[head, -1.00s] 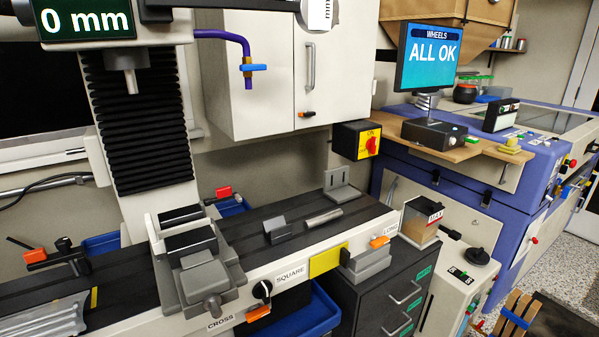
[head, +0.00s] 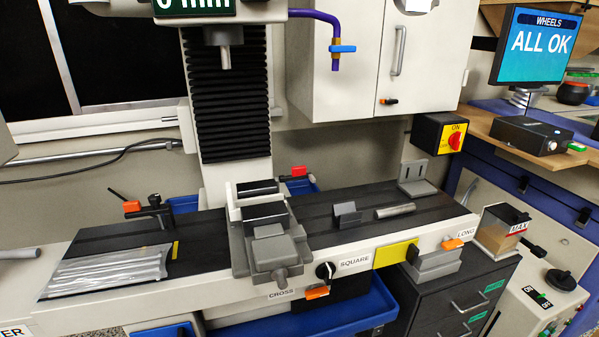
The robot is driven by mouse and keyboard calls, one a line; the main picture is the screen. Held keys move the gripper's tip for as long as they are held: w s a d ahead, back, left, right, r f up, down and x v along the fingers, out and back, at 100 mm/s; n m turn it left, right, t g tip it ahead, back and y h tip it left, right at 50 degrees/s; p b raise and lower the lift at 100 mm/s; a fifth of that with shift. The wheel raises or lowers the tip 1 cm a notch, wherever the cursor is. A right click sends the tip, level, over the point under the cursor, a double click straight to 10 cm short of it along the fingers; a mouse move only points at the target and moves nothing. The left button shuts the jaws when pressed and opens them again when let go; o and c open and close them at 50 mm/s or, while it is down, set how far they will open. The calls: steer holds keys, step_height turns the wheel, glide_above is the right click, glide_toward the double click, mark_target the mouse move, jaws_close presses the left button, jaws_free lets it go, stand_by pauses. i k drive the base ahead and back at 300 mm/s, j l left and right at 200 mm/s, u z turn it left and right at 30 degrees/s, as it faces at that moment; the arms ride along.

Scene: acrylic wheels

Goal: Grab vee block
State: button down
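A small dark grey block (head: 347,214), which looks like the vee block, stands on the dark top of the machine table (head: 325,222), right of the vise. Its notch is too small to make out clearly. A short silvery round bar (head: 395,210) lies just to its right, apart from it. A grey angle plate (head: 416,180) stands behind the bar. My gripper is not in view.
The grey machine vise (head: 268,245) stands left of the block, under the spindle (head: 225,58). A clear bin (head: 503,230) stands at the right. The tabletop around the block is mostly clear.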

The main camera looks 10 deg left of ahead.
mark_target(346, 215)
steer(key=i+j, duration=0.2)
steer(key=i, duration=0.25)
steer(key=i+j+z, duration=0.1)
steer(key=i, duration=0.35)
steer(key=j, duration=0.1)
